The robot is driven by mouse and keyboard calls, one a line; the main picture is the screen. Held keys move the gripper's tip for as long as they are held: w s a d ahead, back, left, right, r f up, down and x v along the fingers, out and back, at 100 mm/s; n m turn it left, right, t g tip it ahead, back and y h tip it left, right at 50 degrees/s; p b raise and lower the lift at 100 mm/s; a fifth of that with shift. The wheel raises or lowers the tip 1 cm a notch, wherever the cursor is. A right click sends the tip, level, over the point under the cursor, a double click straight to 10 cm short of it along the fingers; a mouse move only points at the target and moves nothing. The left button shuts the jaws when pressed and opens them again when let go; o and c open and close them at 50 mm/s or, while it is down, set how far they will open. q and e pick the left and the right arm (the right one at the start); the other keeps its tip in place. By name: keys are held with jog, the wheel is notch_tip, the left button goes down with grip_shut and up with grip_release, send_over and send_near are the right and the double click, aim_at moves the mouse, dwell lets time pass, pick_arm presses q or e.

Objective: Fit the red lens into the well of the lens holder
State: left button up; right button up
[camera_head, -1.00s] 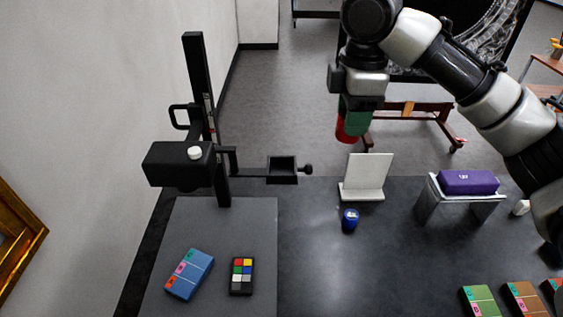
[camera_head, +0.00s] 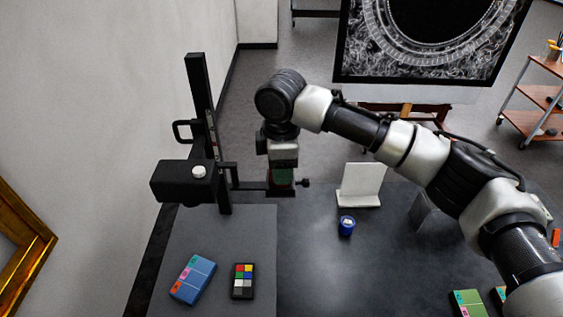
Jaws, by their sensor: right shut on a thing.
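My right gripper (camera_head: 282,180) has its green fingers shut on the red lens, right at the lens holder. The lens is now almost wholly hidden by the fingers and the holder. The lens holder (camera_head: 283,192) is a small black square cup on an arm of the black copy stand (camera_head: 202,110), with a knob (camera_head: 304,183) on its right side. The gripper hides its well, so I cannot tell whether the lens is inside it or just above. My left gripper is not in view.
A white upright plate on a base (camera_head: 361,185) and a small blue jar (camera_head: 346,226) stand right of the holder. A blue box (camera_head: 192,279) and a colour chart (camera_head: 243,281) lie on the grey baseboard (camera_head: 225,225). My right arm spans the table's right side.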

jog(key=shift+f, duration=0.4)
jog(key=o, duration=0.9)
jog(key=shift+f, duration=0.1)
jog(key=shift+o, duration=0.2)
jog(key=shift+r, duration=0.35)
notch_tip(320, 180, up, 12)
jog(key=b, duration=0.4)
jog(key=shift+f, duration=0.2)
